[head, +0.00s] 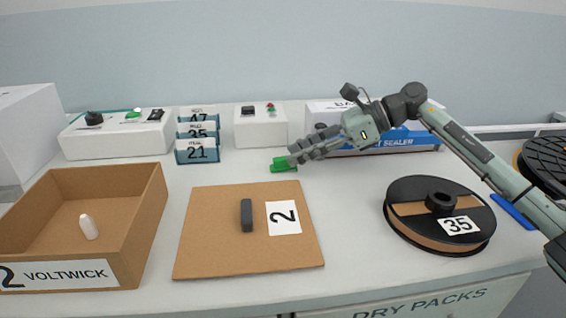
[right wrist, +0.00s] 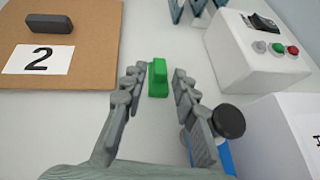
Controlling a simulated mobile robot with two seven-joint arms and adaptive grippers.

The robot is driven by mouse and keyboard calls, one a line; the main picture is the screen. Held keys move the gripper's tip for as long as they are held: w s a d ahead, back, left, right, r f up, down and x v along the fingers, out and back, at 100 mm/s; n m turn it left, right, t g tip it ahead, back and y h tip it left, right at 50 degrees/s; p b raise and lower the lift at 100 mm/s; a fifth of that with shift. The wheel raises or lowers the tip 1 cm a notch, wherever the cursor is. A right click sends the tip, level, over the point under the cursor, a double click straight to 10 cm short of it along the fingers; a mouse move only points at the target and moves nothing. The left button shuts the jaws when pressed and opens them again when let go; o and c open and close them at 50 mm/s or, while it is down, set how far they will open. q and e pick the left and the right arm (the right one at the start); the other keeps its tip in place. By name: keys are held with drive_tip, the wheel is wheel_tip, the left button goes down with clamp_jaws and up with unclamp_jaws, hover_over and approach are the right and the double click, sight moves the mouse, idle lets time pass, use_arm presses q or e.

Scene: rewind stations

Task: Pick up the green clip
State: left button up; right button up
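The green clip (head: 284,165) lies on the white table, just behind the brown board in the head view. My right gripper (head: 297,158) reaches in from the right, with its fingertips at the clip and partly in front of it. In the right wrist view, the green clip (right wrist: 158,78) sits between the two spread fingers of my right gripper (right wrist: 158,82). A gap shows on both sides of the clip. My left gripper is not in view.
A brown board (head: 200,235) marked 2 carries a dark block (head: 246,215). An open box (head: 150,215) holds a white piece. A reel (head: 410,188) marked 35 lies at right. Blue card holders (head: 197,157) and a switch box (head: 260,132) stand behind. A sealer box (head: 415,140) stands near my right arm.

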sight(283, 165)
drive_tip(key=x, duration=0.3)
drive_tip(key=shift+d, duration=0.1)
clamp_jaws()
drive_tip(key=shift+r, duration=0.15)
